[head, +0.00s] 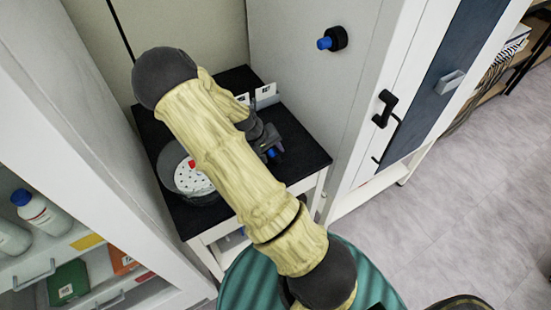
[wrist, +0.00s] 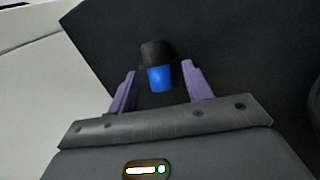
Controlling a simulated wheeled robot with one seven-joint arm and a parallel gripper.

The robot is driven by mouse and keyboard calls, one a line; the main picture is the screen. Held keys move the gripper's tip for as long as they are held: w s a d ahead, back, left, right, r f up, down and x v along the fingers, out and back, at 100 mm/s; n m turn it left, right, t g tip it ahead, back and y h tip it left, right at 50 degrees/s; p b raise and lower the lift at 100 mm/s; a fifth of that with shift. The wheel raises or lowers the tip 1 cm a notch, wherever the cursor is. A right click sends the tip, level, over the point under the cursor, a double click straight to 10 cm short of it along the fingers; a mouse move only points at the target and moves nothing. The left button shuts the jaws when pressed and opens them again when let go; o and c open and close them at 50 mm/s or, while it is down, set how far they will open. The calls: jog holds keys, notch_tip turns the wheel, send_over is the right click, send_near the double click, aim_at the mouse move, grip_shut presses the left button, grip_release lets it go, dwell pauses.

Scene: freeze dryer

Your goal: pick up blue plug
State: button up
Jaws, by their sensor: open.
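The blue plug (wrist: 160,78) has a blue lower part and a black top part, and shows in the wrist view just ahead of my gripper. My gripper (wrist: 158,78) is open, with one purple finger on each side of the blue part. Whether the fingers touch it cannot be told. In the head view the blue plug (head: 273,153) is a small blue spot on the black table top beside my gripper (head: 270,150), partly hidden by the gripper and arm.
The black-topped table (head: 232,222) also bears a round white-topped container (head: 188,178) and white label cards (head: 265,92). Another blue and black knob (head: 330,40) sits on the grey cabinet wall at right. A shelf with bottles (head: 42,212) stands at left.

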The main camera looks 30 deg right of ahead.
aim_at(271, 153)
dwell(0.4)
jog(key=c, duration=0.8)
jog(key=shift+r, duration=0.1)
notch_tip(271, 153, up, 10)
jog(key=shift+f, duration=0.1)
dwell(0.3)
